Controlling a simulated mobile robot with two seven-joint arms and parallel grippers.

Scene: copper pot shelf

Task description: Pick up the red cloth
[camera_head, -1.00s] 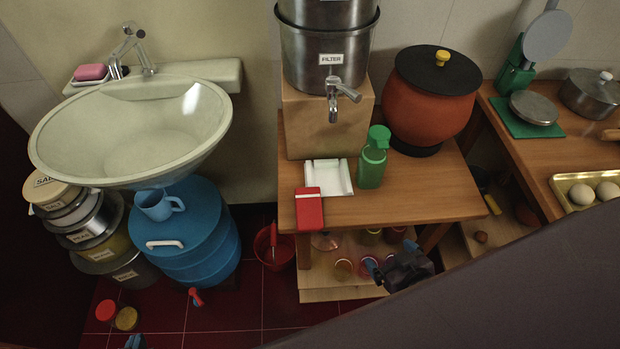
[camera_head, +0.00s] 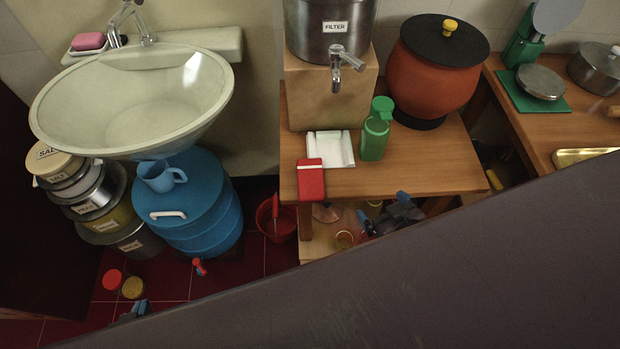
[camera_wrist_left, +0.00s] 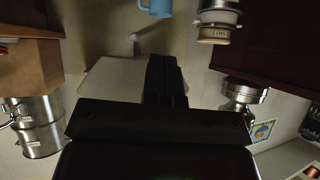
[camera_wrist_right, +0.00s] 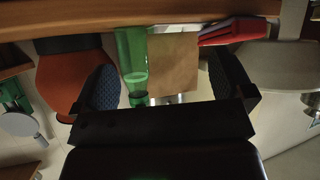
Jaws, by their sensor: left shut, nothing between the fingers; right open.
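The red cloth (camera_head: 311,182) lies folded on the front left edge of the wooden table, with a pale stripe near its top. It also shows in the right wrist view (camera_wrist_right: 234,31). My right gripper (camera_head: 383,208) is open and empty, below the table's front edge and to the right of the cloth. Its two spread fingers show in the right wrist view (camera_wrist_right: 166,80). My left gripper (camera_head: 138,309) is low over the floor at lower left, well apart from the cloth. Its fingers are together and empty in the left wrist view (camera_wrist_left: 165,78).
A white tray (camera_head: 343,158) sits beside the cloth, with a green bottle (camera_head: 375,135) to its right. Jars stand on a lower shelf under the table (camera_head: 430,178). A blue drum (camera_head: 195,225) and a red bucket (camera_head: 277,228) stand left. A dark surface covers the lower right.

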